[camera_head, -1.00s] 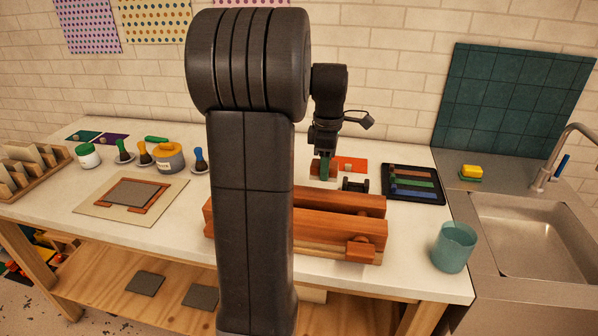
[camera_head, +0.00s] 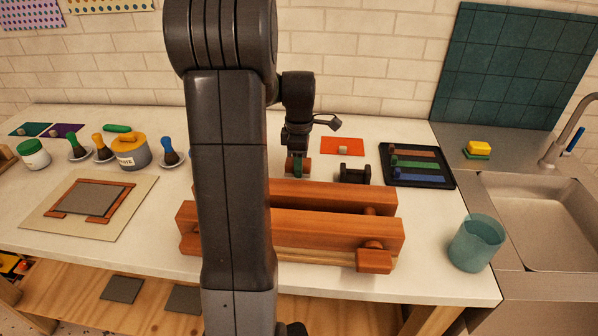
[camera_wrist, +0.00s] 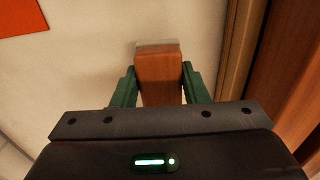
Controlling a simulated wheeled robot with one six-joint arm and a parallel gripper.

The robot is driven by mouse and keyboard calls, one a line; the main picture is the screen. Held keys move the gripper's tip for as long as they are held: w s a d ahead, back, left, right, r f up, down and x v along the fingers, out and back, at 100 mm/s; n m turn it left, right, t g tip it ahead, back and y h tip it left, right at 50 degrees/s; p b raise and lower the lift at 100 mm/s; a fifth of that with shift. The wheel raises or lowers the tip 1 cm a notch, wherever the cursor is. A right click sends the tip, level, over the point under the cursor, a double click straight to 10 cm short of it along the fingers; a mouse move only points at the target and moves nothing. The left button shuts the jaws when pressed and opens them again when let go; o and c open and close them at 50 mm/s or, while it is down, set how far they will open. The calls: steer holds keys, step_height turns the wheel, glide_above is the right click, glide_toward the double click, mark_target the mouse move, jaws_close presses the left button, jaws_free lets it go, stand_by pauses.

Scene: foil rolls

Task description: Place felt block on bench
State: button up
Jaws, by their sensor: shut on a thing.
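The felt block (camera_wrist: 160,72) is a brown wooden block with a thin grey strip along its far edge. My gripper (camera_wrist: 158,88) has its green fingers shut on both sides of it in the wrist view. In the head view, my gripper (camera_head: 297,167) points down over the bench (camera_head: 431,211), a white-topped table, behind the wooden press. The block (camera_head: 306,167) shows only partly there beside the green fingers. It is low over the bench top; I cannot tell whether it touches it.
The wooden press (camera_head: 335,227) stands just in front of the gripper. An orange square (camera_head: 343,146), a small black stand (camera_head: 354,174) and a black tray (camera_head: 419,166) lie to the right. A glue pot (camera_head: 130,150) and brushes stand left. Bare bench lies around the block.

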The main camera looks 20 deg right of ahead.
steer(key=shift+f, duration=1.7)
steer(key=shift+f, duration=0.15)
steer(key=o, duration=1)
step_height(320, 180, up, 12)
steer(key=shift+r, duration=0.15)
steer(key=shift+s, duration=0.1)
